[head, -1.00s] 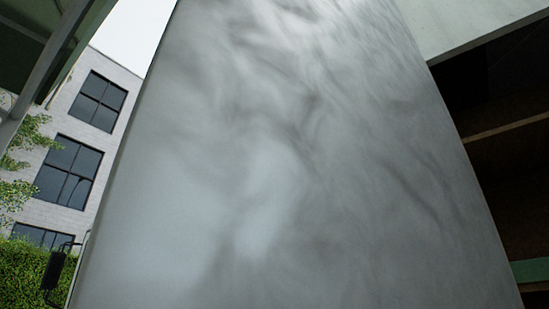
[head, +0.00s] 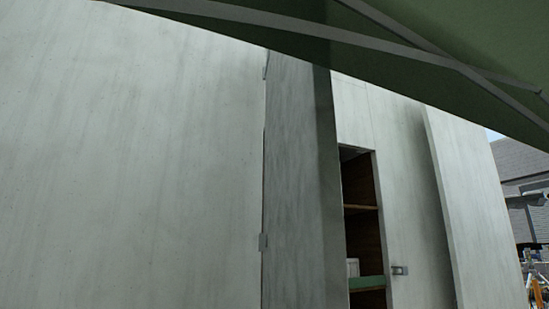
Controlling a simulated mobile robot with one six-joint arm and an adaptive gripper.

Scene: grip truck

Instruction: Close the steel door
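Shelves (head: 361,208) and a small pale box (head: 352,267) show in the opening. A pale panel with a latch (head: 399,270) stands right of it, then another upright panel (head: 478,200). A green awning (head: 440,60) spans the top. A pale wall (head: 130,150) fills the left.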

